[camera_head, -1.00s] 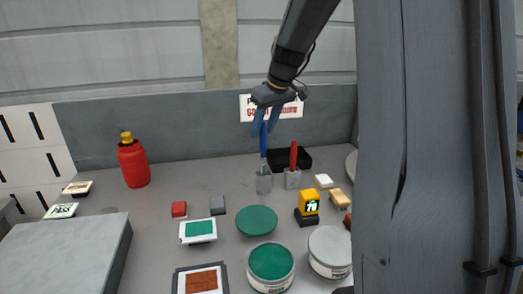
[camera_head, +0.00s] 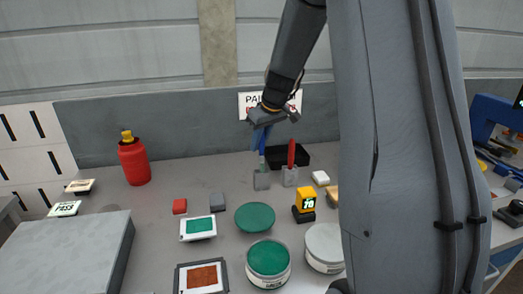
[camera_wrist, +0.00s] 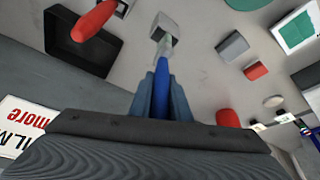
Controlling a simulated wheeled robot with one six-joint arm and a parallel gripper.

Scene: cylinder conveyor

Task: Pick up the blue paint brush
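The blue paint brush (camera_head: 262,161) stands upright, its lower end at a small grey block (camera_head: 261,181) on the table. My gripper (camera_head: 262,143), with blue fingers, is over it from above. In the wrist view the brush's blue handle (camera_wrist: 161,92) lies between my two fingers (camera_wrist: 161,82), which sit close against it on both sides. The gripper looks shut on the handle. Its upper end is hidden by my gripper.
A red-handled brush (camera_head: 291,152) stands close to the right, with a black tray (camera_head: 318,156) behind it. Paint cans (camera_head: 269,262), a green lid (camera_head: 254,217) and a yellow device (camera_head: 306,199) are in front. A red bottle (camera_head: 134,160) stands left.

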